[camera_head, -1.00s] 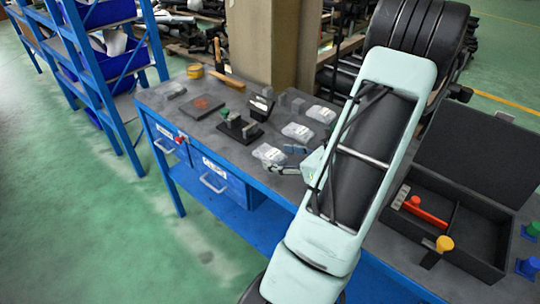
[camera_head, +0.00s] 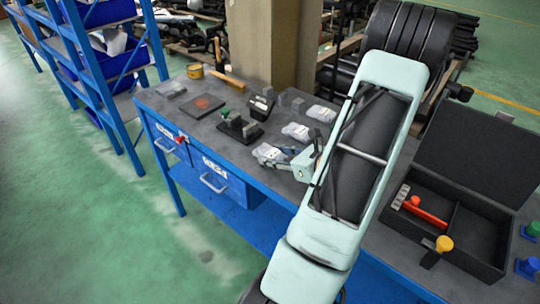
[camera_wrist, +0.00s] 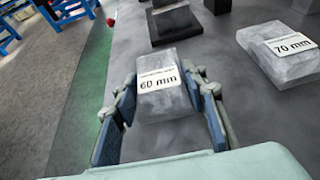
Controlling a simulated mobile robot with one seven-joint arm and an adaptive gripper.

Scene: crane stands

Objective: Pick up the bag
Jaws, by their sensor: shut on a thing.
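A grey bag labelled "60 mm" (camera_wrist: 160,103) lies between the fingers of my gripper (camera_wrist: 161,84) in the wrist view, its label facing the camera. The fingers are closed against its two sides. In the head view the same bag (camera_head: 268,154) is at the near edge of the workbench, with my gripper (camera_head: 283,156) at its right side. Its underside is hidden, so I cannot tell whether it still touches the bench top. A second bag labelled "70 mm" (camera_wrist: 285,60) lies to the right in the wrist view.
An open black case (camera_head: 470,222) sits at the right. A blue shelf (camera_head: 115,70) stands at the left.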

